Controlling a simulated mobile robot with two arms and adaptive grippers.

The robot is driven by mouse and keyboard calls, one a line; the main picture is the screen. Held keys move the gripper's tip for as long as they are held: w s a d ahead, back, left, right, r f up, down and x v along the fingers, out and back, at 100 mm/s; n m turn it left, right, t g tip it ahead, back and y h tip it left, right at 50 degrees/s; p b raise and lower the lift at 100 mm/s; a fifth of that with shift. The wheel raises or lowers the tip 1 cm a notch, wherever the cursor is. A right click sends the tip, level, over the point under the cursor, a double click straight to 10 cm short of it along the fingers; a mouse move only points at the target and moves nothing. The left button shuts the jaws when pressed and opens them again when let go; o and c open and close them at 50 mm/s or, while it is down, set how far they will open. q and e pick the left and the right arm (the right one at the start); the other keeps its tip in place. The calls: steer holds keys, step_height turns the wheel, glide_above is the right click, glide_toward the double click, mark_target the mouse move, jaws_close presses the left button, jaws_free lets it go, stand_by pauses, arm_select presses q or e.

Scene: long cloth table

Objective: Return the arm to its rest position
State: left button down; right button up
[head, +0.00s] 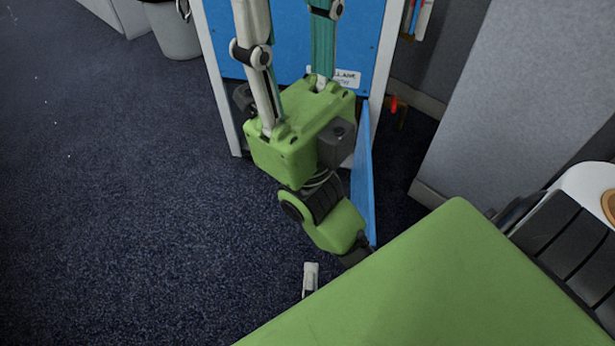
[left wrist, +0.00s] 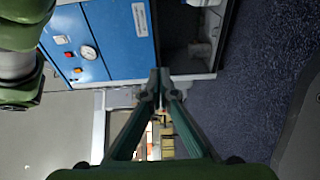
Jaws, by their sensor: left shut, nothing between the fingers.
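In the head view my left gripper (head: 292,50) has a green palm with white and teal fingers that reach up toward a blue cabinet. Its fingertips are cut off by the top edge. In the left wrist view its fingertips (left wrist: 161,76) meet, shut and empty. The left arm hangs below the palm, bent, in front of the cabinet. My right gripper is in neither view.
The blue cabinet (head: 218,35) stands behind the gripper, with a gauge (left wrist: 89,53) on its panel. A bin (head: 173,30) stands at upper left. A grey partition (head: 520,95) is at right. Dark carpet (head: 120,200) at left is clear.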

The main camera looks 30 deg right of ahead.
arm_select(q)
steer(key=shift+s+a+p, duration=0.15)
steer(key=shift+s+a, duration=0.1)
steer(key=shift+s, duration=0.45)
steer(key=shift+s+a+p, duration=0.1)
steer(key=shift+s+a, duration=0.15)
steer(key=shift+s, duration=0.5)
steer(key=shift+s+a+p, duration=0.15)
steer(key=shift+s+a, duration=0.1)
steer(key=shift+s, duration=0.45)
